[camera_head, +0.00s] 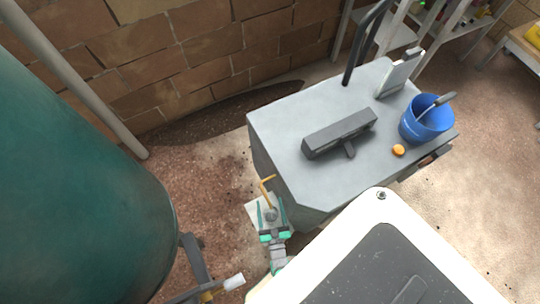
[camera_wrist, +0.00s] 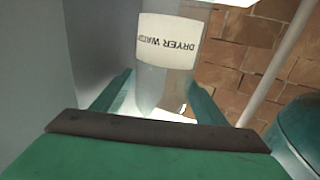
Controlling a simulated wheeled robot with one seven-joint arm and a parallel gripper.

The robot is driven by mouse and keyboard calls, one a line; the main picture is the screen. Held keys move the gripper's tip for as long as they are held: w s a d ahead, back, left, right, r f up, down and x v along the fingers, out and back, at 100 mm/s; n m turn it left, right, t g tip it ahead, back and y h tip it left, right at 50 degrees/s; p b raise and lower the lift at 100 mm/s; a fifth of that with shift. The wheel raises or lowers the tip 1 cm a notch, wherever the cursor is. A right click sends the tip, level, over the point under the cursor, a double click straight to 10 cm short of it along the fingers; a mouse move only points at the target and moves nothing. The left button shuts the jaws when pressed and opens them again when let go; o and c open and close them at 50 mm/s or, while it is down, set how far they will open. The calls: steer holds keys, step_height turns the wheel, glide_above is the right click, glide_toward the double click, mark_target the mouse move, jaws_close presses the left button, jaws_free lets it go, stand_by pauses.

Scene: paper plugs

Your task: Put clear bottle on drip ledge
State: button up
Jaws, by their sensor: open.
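The clear bottle (camera_wrist: 165,78) has a white label reading "DRYER WAT…", upside down in the wrist view. It lies between the two fingers of my open gripper (camera_wrist: 165,95), with visible gaps at its sides. In the head view my gripper (camera_head: 269,212) is beside the lower left side of the grey cabinet, and the bottle (camera_head: 270,214) is small and hard to make out between the fingertips. A pale flat surface (camera_head: 252,207), possibly the drip ledge, shows beside and below the fingers. I cannot tell whether the bottle rests on it.
A thin orange tube (camera_head: 266,180) rises just beyond the fingers. The grey cabinet (camera_head: 280,120) carries a dark bar-shaped device (camera_head: 340,132), a blue bucket (camera_head: 425,118) and an orange ball (camera_head: 398,150). A large green tank (camera_head: 80,170) stands at left; brown floor lies between.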

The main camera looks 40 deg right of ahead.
mark_target(272, 220)
steer(key=v, duration=1.1)
steer(key=shift+s+a+r, duration=0.1)
steer(key=shift+s+a, duration=0.15)
steer(key=shift+s, duration=0.15)
steer(key=a+r+n+y, duration=0.2)
steer(key=a+r+y, duration=0.1)
steer(key=r, duration=1)
steer(key=a+r+n+y, duration=0.2)
steer(key=a+r, duration=0.4)
steer(key=r, duration=0.7)
steer(key=a+r+n+y, duration=0.2)
steer(key=a+r+y, duration=0.2)
steer(key=r, duration=1)
steer(key=shift+a+y, duration=0.15)
steer(key=shift+y, duration=0.15)
